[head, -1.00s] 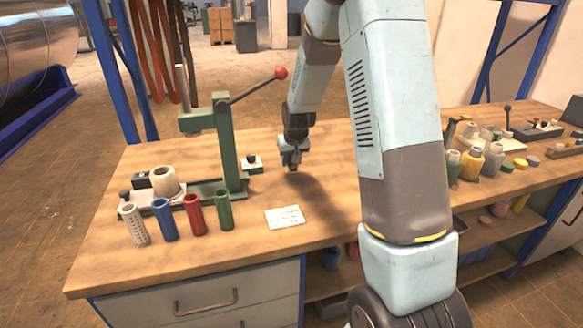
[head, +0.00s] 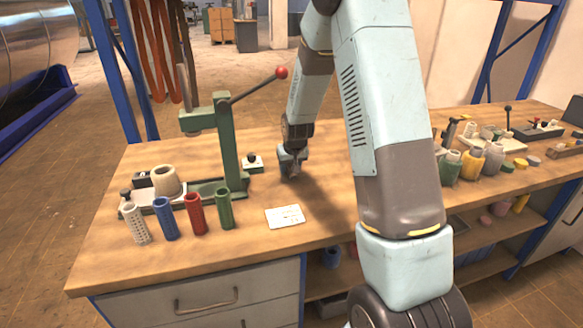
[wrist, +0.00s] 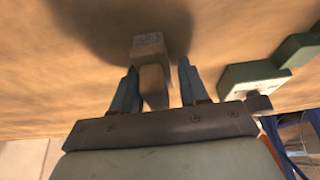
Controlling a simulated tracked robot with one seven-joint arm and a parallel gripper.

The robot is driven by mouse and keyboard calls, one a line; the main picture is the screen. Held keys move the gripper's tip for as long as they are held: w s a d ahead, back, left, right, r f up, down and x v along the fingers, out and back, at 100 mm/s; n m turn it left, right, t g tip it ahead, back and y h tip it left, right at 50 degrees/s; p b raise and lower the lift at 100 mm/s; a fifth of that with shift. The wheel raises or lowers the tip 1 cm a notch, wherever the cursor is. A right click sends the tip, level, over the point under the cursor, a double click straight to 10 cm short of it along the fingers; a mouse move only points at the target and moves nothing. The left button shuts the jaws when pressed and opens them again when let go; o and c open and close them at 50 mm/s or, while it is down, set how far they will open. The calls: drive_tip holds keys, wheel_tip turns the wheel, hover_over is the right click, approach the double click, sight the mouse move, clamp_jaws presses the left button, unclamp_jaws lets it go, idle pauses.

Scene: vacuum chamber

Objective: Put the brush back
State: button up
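In the head view the brush is hidden or too small to make out.
The green press (head: 222,140) with a red-knobbed lever stands left of my gripper. White, blue, red and green cylinders (head: 195,213) line the bench's front left. A white card (head: 285,216) lies in front of my gripper. Several jars (head: 470,163) stand to the right, beyond my arm.

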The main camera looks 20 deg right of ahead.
drive_tip(key=shift+o, duration=0.2)
drive_tip(key=shift+s+d+f, duration=0.2)
drive_tip(key=shift+d+f, duration=0.05)
drive_tip(key=shift+d, duration=0.05)
drive_tip(key=shift+r, duration=0.1)
drive_tip(key=shift+d+r, duration=0.1)
drive_tip(key=shift+r, duration=0.2)
drive_tip(key=s+r, duration=1)
drive_tip(key=r, duration=0.2)
drive_tip(key=s+r, duration=1)
drive_tip(key=r, duration=0.3)
drive_tip(key=s+r, duration=0.2)
drive_tip(key=s, duration=0.6)
drive_tip(key=s+r+t, duration=0.1)
drive_tip(key=s+r, duration=0.1)
drive_tip(key=s, duration=0.7)
drive_tip(key=shift+s, duration=0.15)
